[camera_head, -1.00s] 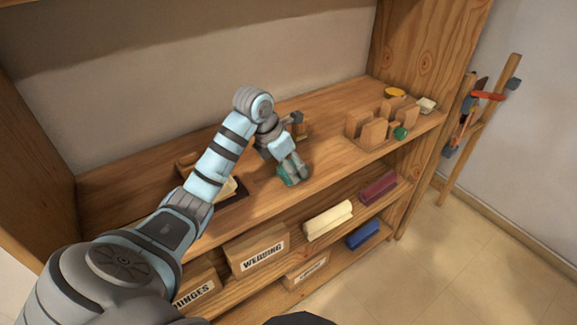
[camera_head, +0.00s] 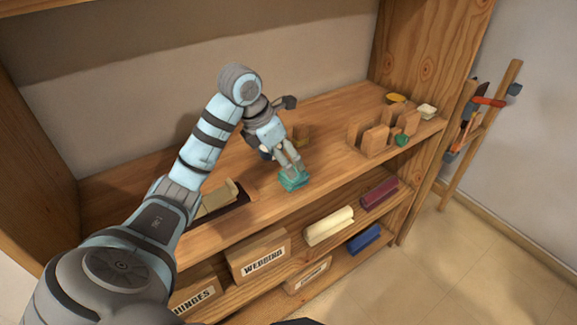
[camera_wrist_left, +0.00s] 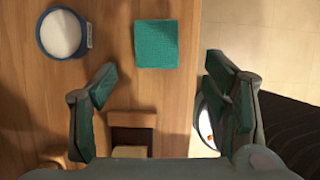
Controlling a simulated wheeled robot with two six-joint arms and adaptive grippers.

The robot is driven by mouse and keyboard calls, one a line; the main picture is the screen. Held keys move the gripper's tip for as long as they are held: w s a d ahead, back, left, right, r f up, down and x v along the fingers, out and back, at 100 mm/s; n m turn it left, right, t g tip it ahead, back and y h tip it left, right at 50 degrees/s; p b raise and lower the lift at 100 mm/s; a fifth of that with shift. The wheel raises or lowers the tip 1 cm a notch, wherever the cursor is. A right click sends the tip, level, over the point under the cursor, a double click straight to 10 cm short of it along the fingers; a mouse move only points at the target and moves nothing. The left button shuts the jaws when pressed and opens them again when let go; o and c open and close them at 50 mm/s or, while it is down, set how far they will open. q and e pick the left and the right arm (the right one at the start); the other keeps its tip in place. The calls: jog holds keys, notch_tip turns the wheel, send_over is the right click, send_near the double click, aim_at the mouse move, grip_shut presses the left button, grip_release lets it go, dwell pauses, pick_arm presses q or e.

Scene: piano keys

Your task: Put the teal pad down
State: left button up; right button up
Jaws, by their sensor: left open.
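The teal pad (camera_head: 293,180) lies on the top wooden shelf near its front edge. It also shows as a flat teal square in the left wrist view (camera_wrist_left: 156,44), with wood around it and the shelf edge close by on its right. My left gripper (camera_head: 291,168) is right above the pad in the head view. In the left wrist view its two fingers (camera_wrist_left: 160,85) are spread wide with nothing between them, apart from the pad. My right gripper is not in view.
A blue-rimmed round container (camera_wrist_left: 62,34) stands beside the pad. A wooden rack (camera_head: 373,138) is to the right on the top shelf. A dark tray (camera_head: 222,207) lies to the left. Boxes (camera_head: 258,256) and colored rolls (camera_head: 329,226) fill the lower shelf.

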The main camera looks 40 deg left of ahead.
pick_arm(q)
jog(key=p+v, duration=0.4)
jog(key=v, duration=0.3)
